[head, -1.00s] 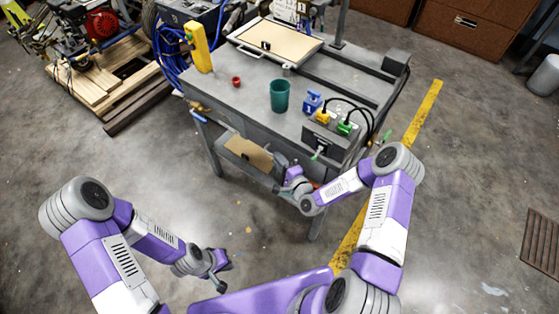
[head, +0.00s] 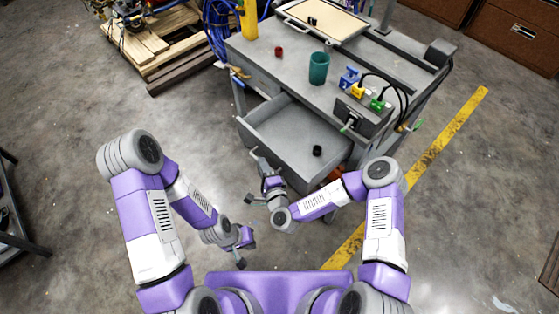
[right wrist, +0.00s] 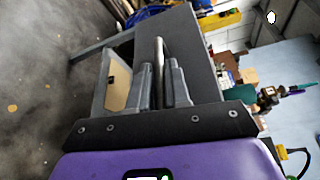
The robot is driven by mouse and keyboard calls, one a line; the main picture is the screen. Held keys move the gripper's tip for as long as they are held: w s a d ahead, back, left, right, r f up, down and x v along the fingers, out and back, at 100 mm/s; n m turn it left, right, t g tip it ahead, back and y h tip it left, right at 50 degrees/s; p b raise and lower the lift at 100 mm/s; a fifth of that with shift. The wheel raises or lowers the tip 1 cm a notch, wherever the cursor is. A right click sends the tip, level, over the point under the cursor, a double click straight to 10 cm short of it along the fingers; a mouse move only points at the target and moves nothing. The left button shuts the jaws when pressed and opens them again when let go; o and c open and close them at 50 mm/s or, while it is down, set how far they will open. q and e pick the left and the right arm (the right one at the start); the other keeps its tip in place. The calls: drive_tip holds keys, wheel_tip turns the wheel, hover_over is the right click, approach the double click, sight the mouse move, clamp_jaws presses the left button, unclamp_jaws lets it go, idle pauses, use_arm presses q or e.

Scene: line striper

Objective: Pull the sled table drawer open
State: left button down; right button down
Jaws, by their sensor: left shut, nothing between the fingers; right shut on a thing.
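The sled table (head: 292,72) is a grey metal bench. Its drawer (head: 290,130) is pulled far out at the front, and the grey inside shows in the head view. A small black object (head: 317,151) lies in it. My right gripper (head: 263,165) is at the drawer front, shut on the handle.
On the table top stand a green cup (head: 318,68), a small red cup (head: 278,51), a blue block (head: 349,78) and a socket box with cables (head: 362,112). A wooden pallet (head: 150,45) lies at the back left. The floor left of the drawer is clear.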

use_arm(q)
drive_tip(key=shift+s, duration=0.65)
use_arm(e)
drive_tip(key=shift+s+a, duration=1.25)
drive_tip(key=shift+a, duration=0.1)
drive_tip(key=c, duration=1.2)
unclamp_jaws()
drive_tip(key=shift+o, duration=0.2)
